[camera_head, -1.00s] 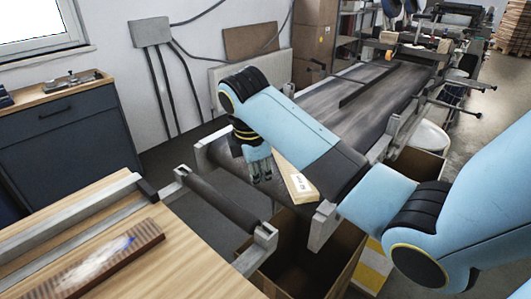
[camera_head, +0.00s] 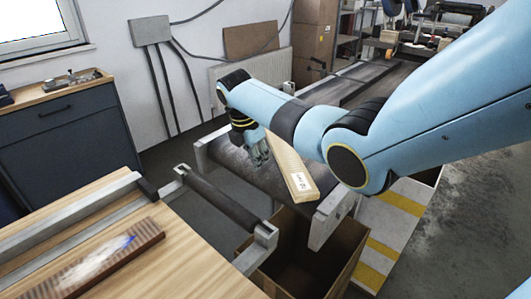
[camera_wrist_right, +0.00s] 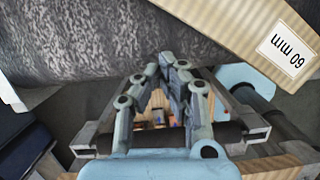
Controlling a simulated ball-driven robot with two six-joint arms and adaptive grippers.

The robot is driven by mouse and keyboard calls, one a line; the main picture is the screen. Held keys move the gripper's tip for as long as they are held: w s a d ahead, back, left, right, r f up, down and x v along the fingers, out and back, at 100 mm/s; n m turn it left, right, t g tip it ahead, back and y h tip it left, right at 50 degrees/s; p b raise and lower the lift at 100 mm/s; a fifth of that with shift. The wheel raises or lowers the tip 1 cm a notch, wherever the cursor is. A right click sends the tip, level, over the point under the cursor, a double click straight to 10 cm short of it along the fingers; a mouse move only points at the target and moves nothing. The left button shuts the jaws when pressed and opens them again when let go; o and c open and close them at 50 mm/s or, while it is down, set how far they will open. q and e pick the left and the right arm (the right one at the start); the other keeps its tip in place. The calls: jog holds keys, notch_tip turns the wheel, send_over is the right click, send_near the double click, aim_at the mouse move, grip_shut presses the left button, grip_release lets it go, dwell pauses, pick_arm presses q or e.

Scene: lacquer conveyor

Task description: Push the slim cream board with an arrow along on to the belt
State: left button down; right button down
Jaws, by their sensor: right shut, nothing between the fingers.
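A slim cream board (camera_head: 289,162) lies slantwise on the near end of the dark belt (camera_head: 222,153), its near end reaching towards the belt's edge. It bears a white label, which reads "60 mm" in the right wrist view; I cannot make out an arrow. The board (camera_wrist_right: 222,24) crosses the top right of that view. My right gripper (camera_head: 259,160) is shut and empty, just left of the board in the head view; whether it touches is unclear. Its fingertips (camera_wrist_right: 168,62) meet over the belt in the wrist view. My right arm hides part of the belt. My left gripper is not in view.
A roller (camera_head: 222,204) lies between the wooden table (camera_head: 190,268) and the belt end. A brown board (camera_head: 100,262) lies on the table. An open cardboard box (camera_head: 345,262) stands below the belt end. A dark cabinet (camera_head: 70,135) stands left.

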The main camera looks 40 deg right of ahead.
jog(key=d, duration=0.3)
jog(key=shift+d+r, duration=0.25)
jog(key=d+b, duration=0.2)
jog(key=d, duration=0.4)
jog(key=d+b, duration=0.1)
jog(key=d, duration=0.5)
jog(key=shift+d+f+b, duration=0.2)
jog(key=shift+d+b, duration=0.15)
jog(key=shift+d, duration=0.05)
jog(key=shift+d+r, duration=0.2)
jog(key=shift+d, duration=0.15)
jog(key=shift+a, duration=0.1)
